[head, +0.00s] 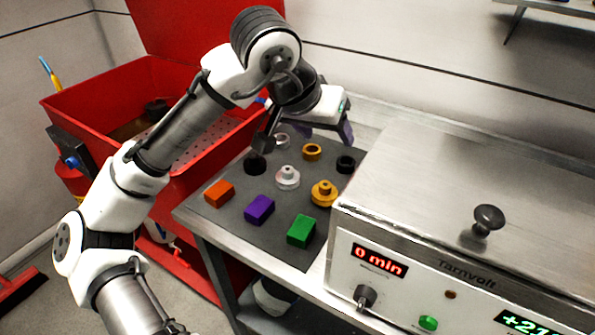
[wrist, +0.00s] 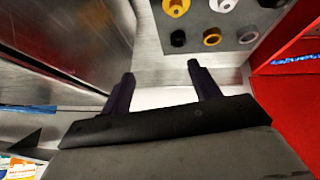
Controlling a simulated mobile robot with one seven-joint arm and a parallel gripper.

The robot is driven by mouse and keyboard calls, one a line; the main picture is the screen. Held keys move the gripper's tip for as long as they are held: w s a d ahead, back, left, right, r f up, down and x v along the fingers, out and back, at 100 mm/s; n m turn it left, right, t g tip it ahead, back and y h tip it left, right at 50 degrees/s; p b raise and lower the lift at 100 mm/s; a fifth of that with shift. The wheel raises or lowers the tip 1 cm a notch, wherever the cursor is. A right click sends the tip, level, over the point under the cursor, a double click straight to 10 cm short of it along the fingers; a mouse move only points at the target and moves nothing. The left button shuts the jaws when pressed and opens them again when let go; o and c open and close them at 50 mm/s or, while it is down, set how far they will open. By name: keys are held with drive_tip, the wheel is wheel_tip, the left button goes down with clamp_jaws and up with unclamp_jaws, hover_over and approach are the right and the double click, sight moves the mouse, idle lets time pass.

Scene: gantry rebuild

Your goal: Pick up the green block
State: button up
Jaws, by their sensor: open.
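The green block (head: 301,231) lies on the dark grey mat (head: 281,258) at its near right corner, close to the steel machine. It is a plain rectangular block with nothing on top. My gripper (head: 305,138) is open and empty, above the far end of the mat, well behind the green block. The wrist view shows the two dark fingers of my gripper (wrist: 162,76) spread apart with nothing between them. The green block is not in the wrist view.
A purple block (head: 259,208) and an orange block (head: 219,193) lie left of the green one. Behind are white, orange and black round parts, including an orange knobbed one (head: 324,193). The steel machine (head: 440,190) borders the right; a red basin (head: 95,105) stands left.

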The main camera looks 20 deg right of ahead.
drive_tip(key=s+a+f+g+y, duration=0.3)
drive_tip(key=s+a+f+y, duration=0.1)
drive_tip(key=a+f+y, duration=0.15)
hover_over(302, 226)
drive_tip(key=shift+n+y, duration=0.3)
drive_tip(key=shift+y, duration=0.05)
drive_tip(key=f, duration=0.4)
drive_tip(key=f+p, duration=0.1)
drive_tip(key=f, duration=0.1)
drive_tip(key=shift+s+a+f, duration=0.1)
drive_tip(key=shift+s+f, duration=0.15)
drive_tip(key=shift+f, duration=0.15)
drive_tip(key=shift+w+f+p, duration=0.2)
drive_tip(key=shift+f+p, duration=0.3)
drive_tip(key=shift+f, duration=2.5)
drive_tip(key=c, duration=1.2)
drive_tip(key=shift+r, duration=0.1)
